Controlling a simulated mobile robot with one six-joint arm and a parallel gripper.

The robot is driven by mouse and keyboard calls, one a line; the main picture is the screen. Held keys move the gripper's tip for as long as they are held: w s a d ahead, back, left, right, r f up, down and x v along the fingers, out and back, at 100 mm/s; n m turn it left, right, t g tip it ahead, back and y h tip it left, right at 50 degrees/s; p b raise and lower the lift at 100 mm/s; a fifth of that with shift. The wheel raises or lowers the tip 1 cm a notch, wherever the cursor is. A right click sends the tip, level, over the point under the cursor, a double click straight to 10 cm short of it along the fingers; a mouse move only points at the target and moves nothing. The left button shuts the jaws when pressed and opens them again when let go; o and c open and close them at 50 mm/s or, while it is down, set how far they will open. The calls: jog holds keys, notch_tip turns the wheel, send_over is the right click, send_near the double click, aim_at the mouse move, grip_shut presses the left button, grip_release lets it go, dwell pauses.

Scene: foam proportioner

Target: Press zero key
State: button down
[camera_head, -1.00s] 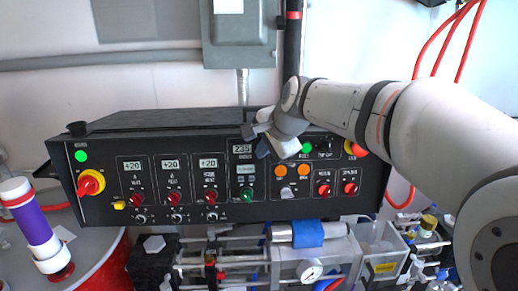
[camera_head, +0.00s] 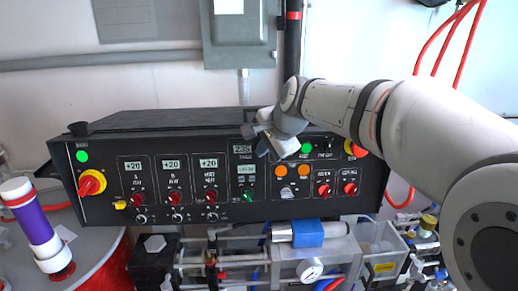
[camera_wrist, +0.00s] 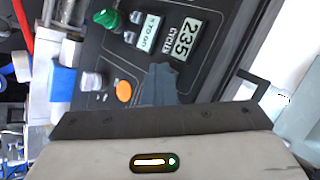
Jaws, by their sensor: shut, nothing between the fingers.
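The black control panel (camera_head: 100,205) spans the middle of the head view. My gripper (camera_head: 262,149) is shut and empty in front of it, close to the cycles display (camera_head: 242,149). I cannot read which key is the zero key; the fingers hide part of the panel. Whether the fingertips touch the panel cannot be told.
A green knob (camera_wrist: 107,18) and an orange button (camera_wrist: 123,92) lie near the fingers. Several red knobs and a yellow-red switch (camera_head: 92,183) are on the panel's left. A grey box (camera_head: 239,40) hangs on the wall above.

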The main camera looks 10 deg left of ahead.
jog(key=shift+w+r, duration=0.25)
jog(key=shift+r, duration=0.05)
dwell(1.0)
jog(key=shift+s, duration=0.2)
dwell(0.5)
jog(key=s, duration=0.2)
jog(key=s+d, duration=0.1)
jog(key=s, duration=0.1)
jog(key=shift+s+d+r+b, duration=0.15)
jog(key=shift+s+b, duration=0.15)
jog(key=shift+b, duration=0.05)
dwell(0.5)
